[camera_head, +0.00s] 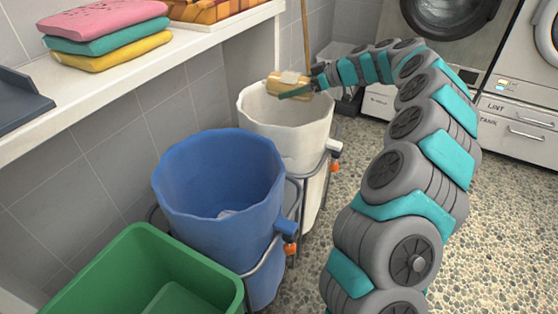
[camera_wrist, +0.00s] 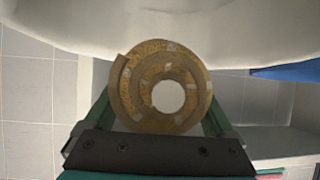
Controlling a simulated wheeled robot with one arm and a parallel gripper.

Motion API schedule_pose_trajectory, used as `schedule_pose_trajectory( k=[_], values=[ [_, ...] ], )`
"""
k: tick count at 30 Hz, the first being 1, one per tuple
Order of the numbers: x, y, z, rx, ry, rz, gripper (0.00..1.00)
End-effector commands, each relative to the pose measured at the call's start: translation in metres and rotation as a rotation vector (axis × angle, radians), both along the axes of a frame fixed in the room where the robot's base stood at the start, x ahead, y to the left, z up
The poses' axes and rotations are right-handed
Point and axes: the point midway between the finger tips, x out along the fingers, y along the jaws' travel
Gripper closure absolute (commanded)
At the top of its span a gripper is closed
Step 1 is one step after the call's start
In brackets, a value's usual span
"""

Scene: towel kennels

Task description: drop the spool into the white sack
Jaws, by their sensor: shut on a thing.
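The spool (camera_head: 288,84) is a tan, ring-ended roll with pale patches. In the wrist view the spool (camera_wrist: 197,88) faces the camera end-on, with its round hole showing. My gripper (camera_head: 296,92) is shut on it, with a green finger on each side. In the head view, spool and gripper appear over the far part of the opening of the white sack (camera_head: 290,140), near its back rim. The sack stands upright and open in a metal frame. Its pale rim (camera_wrist: 160,28) fills the top of the wrist view. The sack's bottom is hidden.
A blue sack (camera_head: 222,180) stands in front of the white one, with something pale inside. A green bin (camera_head: 150,275) is nearest. A shelf (camera_head: 110,80) with folded towels (camera_head: 105,38) runs along the left wall. Washing machines (camera_head: 450,25) stand behind. Pebbled floor lies clear at right.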

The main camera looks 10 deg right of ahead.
Motion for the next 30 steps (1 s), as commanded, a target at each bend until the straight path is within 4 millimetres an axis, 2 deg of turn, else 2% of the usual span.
schedule_pose_trajectory(
  k=[9,22,23,25,30],
  values=[
    [0.0,0.0,-0.03,0.0,0.001,0.0,0.74],
    [0.0,0.0,-0.038,0.0,-0.001,-0.002,0.74],
    [0.0,0.0,-0.038,0.0,-0.001,-0.002,0.09],
    [0.0,0.0,-0.038,0.0,0.0,-0.001,0.01],
    [0.0,0.0,-0.038,0.0,0.0,-0.001,0.0]
  ],
)
